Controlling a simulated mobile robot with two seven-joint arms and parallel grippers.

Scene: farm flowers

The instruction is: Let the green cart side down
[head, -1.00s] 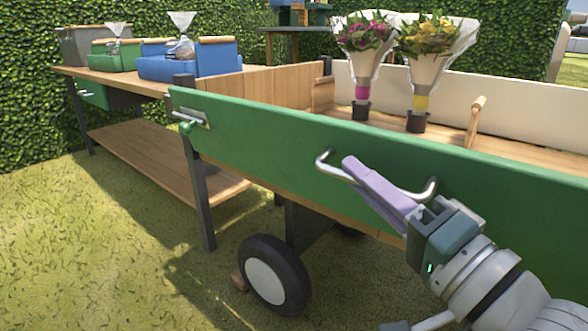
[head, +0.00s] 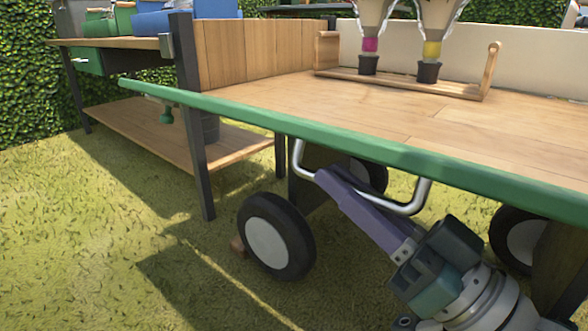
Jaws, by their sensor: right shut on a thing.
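The green cart side (head: 330,137) is tipped outward and shows nearly edge-on, roughly level with the wooden cart bed (head: 400,110). Its metal handle (head: 298,158) hangs below the green edge. My right gripper (head: 335,185), with long purple fingers, is shut on the handle's bar from the lower right. My left gripper is not in view.
Two wrapped bouquets stand in a wooden carrier (head: 405,86) on the cart bed. Cart wheels (head: 276,237) stand on the grass below. A wooden workbench (head: 110,48) with a blue crate (head: 190,12) is at the left. Grass at lower left is clear.

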